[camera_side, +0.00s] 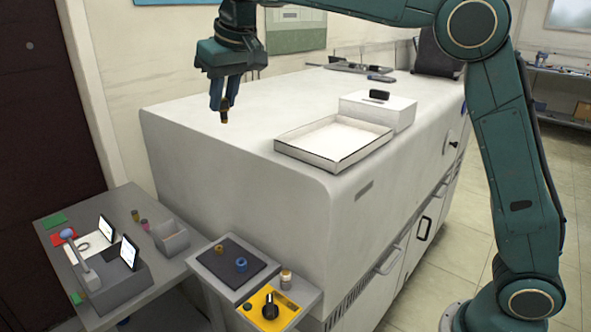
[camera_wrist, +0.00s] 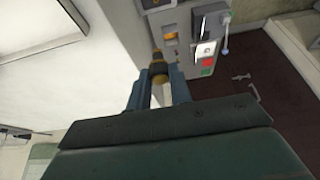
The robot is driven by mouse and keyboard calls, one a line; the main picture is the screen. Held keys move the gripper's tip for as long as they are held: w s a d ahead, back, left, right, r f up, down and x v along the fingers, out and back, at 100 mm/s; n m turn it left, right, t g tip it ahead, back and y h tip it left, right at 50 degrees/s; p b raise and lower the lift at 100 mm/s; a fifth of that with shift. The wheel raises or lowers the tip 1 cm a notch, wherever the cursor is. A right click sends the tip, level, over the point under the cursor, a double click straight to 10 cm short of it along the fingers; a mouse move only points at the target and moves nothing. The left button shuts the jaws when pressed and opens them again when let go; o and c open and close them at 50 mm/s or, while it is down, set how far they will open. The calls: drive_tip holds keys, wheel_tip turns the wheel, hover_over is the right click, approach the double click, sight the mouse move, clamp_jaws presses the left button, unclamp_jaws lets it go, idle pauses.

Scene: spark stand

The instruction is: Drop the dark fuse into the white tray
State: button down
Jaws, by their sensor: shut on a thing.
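My gripper (camera_side: 224,108) is shut on a small dark fuse (camera_side: 225,115) with brownish-gold ends. It hangs in the air above the left part of the white cabinet top. In the wrist view the dark fuse (camera_wrist: 158,68) sits between the two fingertips of my gripper (camera_wrist: 158,76), with one end sticking out past them. The white tray (camera_side: 335,138), a shallow open box with a dark outer rim, lies on the cabinet top to the right of my gripper. The tray's inside looks empty.
A white box (camera_side: 400,112) with a small black object (camera_side: 379,95) on it stands just behind the tray. A lower grey stand (camera_side: 237,262) with coloured knobs and a grey side table (camera_side: 165,255) are at front left. The cabinet top (camera_side: 240,135) between gripper and tray is clear.

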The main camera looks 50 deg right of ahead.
drive_tip(key=shift+r, duration=0.8)
drive_tip(key=shift+d+r, duration=0.15)
drive_tip(key=shift+r, duration=0.1)
drive_tip(key=s+d, duration=0.2)
drive_tip(key=d, duration=1.3)
hover_over(341, 142)
drive_tip(key=shift+f, duration=2.6)
drive_tip(key=shift+f, duration=0.1)
drive_tip(key=shift+f, duration=2.85)
